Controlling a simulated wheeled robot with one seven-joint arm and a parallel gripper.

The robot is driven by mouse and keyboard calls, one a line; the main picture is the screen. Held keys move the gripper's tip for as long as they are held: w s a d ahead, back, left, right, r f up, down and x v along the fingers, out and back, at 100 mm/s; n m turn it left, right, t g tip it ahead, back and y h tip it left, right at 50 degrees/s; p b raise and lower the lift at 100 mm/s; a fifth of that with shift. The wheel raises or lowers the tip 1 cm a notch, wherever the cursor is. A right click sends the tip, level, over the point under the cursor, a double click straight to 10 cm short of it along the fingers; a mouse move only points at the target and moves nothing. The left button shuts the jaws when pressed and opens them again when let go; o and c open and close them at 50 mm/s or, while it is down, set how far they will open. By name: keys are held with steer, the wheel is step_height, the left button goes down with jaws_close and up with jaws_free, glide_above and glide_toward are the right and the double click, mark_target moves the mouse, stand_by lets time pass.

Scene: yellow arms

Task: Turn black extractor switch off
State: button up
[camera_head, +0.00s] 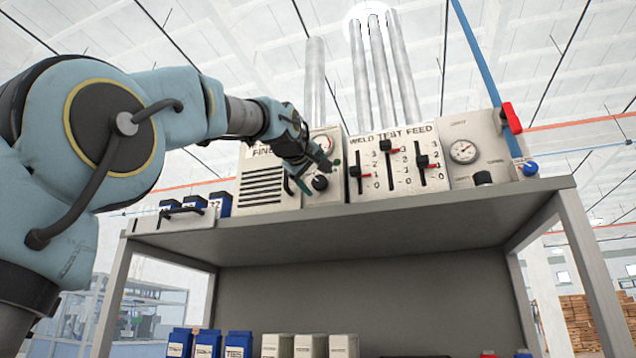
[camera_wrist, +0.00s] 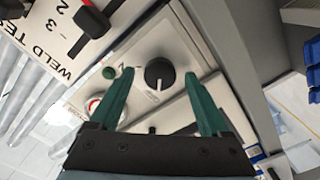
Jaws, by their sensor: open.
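The black extractor switch (camera_wrist: 160,73) is a round knob on a pale panel, with a white mark toward the lower edge of the wrist view. In the head view the same knob (camera_head: 320,183) sits low on the panel with the gauge. My gripper (camera_head: 311,177) is in front of this panel, close to the knob. In the wrist view its teal fingers (camera_wrist: 158,74) are apart, one on each side of the knob, with nothing between them that I can see held. Whether they touch the knob I cannot tell.
The weld test feed panel (camera_head: 392,190) with red-handled sliders stands right of the knob's panel. A green button (camera_wrist: 109,73) and a round gauge (camera_wrist: 93,104) are near the knob. Blue boxes (camera_head: 222,203) stand left on the shelf (camera_head: 400,215). A red-handled lever (camera_head: 511,118) is at right.

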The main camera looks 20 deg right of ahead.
steer(key=b+v, duration=0.3)
steer(key=v, duration=0.6)
steer(key=shift+s+a, duration=0.25)
